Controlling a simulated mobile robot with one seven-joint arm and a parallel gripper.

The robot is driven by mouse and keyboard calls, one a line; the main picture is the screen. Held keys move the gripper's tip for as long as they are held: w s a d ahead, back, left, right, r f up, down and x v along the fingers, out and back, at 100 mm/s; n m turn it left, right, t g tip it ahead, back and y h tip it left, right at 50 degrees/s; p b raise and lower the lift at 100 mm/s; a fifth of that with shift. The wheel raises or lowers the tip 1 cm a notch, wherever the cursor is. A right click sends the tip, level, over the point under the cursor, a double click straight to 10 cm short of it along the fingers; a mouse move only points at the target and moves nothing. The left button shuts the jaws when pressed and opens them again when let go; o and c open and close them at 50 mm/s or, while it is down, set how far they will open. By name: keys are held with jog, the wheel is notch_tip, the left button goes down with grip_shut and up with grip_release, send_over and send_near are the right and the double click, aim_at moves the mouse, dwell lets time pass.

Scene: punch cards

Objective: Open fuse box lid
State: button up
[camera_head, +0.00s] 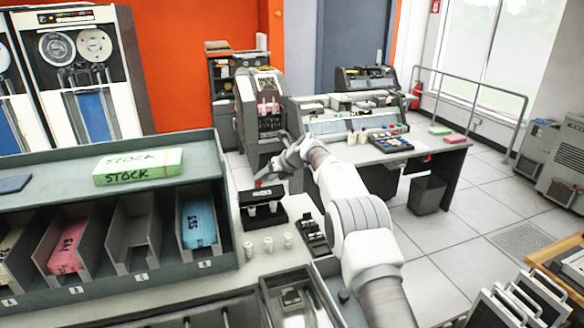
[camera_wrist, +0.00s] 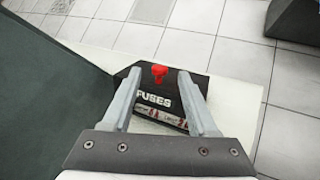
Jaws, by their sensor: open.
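The fuse box (camera_head: 262,197) is a small black box standing on the pale counter, with light-coloured pieces showing below its dark top. In the wrist view its black lid (camera_wrist: 148,98) reads FUSES and carries a red knob (camera_wrist: 159,74). The lid lies over the box, and a strip of light and reddish pieces shows below its front edge. My gripper (camera_head: 264,180) is above the box. In the wrist view my gripper (camera_wrist: 160,80) is open, its fingers to the left and right of the knob. I cannot tell how far above the lid the fingertips are.
Several small white pieces (camera_head: 268,244) stand on the counter in front of the box. A black holder (camera_head: 313,237) lies to its right. A grey card rack (camera_head: 226,160) with a green STOCK box (camera_head: 138,167) stands close on the left.

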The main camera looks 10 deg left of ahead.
jog(key=b+v, duration=0.2)
jog(key=v, duration=1.2)
jog(key=shift+s+d+r, duration=0.2)
jog(key=shift+s, duration=0.05)
